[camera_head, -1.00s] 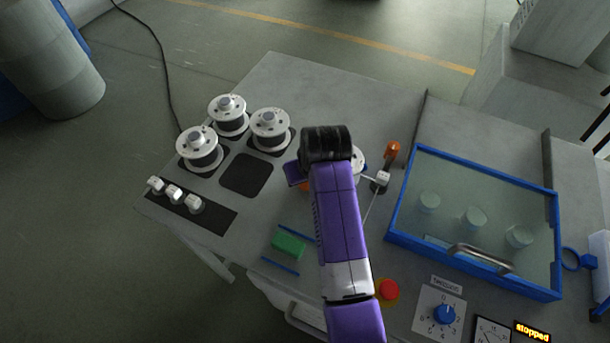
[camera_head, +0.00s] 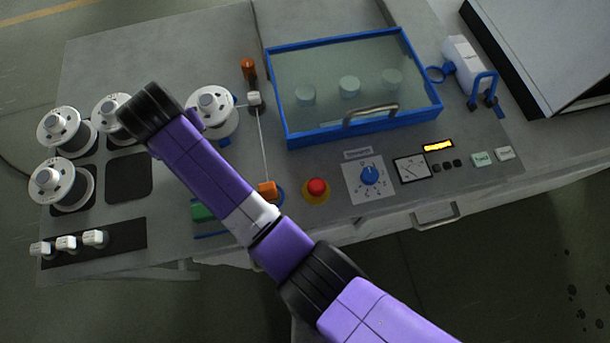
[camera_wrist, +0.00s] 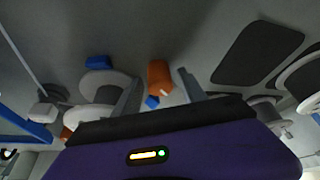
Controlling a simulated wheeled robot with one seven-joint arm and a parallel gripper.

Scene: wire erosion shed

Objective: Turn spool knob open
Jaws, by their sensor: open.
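The mounted spool (camera_head: 211,108) is a white-flanged reel right of my wrist, with a wire running from its area past a white guide block (camera_head: 254,99). In the wrist view an orange knob-like piece (camera_wrist: 160,77) stands beside the spool (camera_wrist: 102,88), with a small blue piece (camera_wrist: 152,102) next to it. I cannot tell whether this is the spool knob. My gripper (camera_wrist: 160,76) is open, its grey fingers on either side of the orange piece in the picture. I cannot tell if they touch it. In the head view my arm hides the fingers and this orange piece.
Several spools (camera_head: 66,131) stand left of my wrist, by an empty dark pad (camera_head: 129,177) and white knobs (camera_head: 66,243). A blue-framed glass cover (camera_head: 350,85), an orange lever (camera_head: 248,69), a red button (camera_head: 316,187) and a blue dial (camera_head: 369,176) lie right.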

